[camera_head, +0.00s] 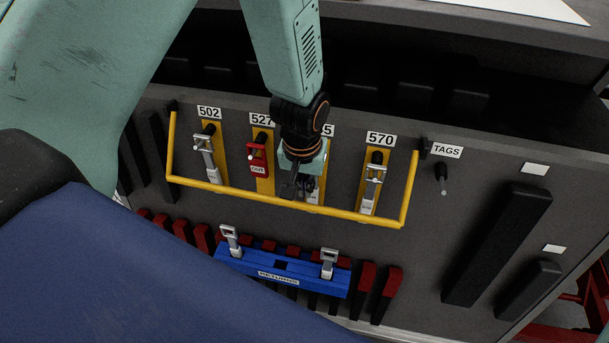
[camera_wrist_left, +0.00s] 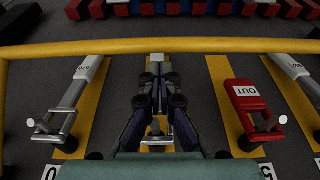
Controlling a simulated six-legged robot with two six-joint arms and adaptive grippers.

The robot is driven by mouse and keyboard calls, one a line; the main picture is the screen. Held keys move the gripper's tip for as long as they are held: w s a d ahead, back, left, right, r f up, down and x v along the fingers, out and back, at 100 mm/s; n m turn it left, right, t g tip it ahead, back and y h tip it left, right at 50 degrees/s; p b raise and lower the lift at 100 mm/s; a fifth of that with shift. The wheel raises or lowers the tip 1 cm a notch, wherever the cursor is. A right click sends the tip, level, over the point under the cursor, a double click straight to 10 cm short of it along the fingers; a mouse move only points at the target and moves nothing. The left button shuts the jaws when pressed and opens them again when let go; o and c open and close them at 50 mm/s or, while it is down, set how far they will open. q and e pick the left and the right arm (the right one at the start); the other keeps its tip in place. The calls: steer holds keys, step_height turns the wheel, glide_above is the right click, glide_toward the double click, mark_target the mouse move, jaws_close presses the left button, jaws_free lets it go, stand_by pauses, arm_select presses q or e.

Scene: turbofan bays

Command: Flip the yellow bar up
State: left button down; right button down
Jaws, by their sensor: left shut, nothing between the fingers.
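The yellow bar (camera_head: 240,195) is a U-shaped rail hinged at both ends on the dark panel. It hangs down, its long lower side crossing in front of the row of numbered hooks. In the left wrist view the bar (camera_wrist_left: 90,48) runs across the top of the picture. My left gripper (camera_head: 298,190) points down at the third hook, just at the bar's middle; it partly hides that hook and its label. In the wrist view its fingers (camera_wrist_left: 158,82) are shut and empty, their tips close to the bar; contact is unclear. My right gripper is not in view.
Silver tags hang at 502 (camera_head: 205,150) and 570 (camera_head: 374,180), and a red OUT tag (camera_head: 258,160) at 527. A blue RETURNS holder (camera_head: 281,277) with two silver tags sits below. Black handles (camera_head: 497,243) and a TAGS peg (camera_head: 441,175) are to the right.

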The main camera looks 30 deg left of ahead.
arm_select(q)
step_height(320, 180, down, 3)
steer(key=shift+w+r, duration=0.15)
steer(key=shift+r, duration=0.05)
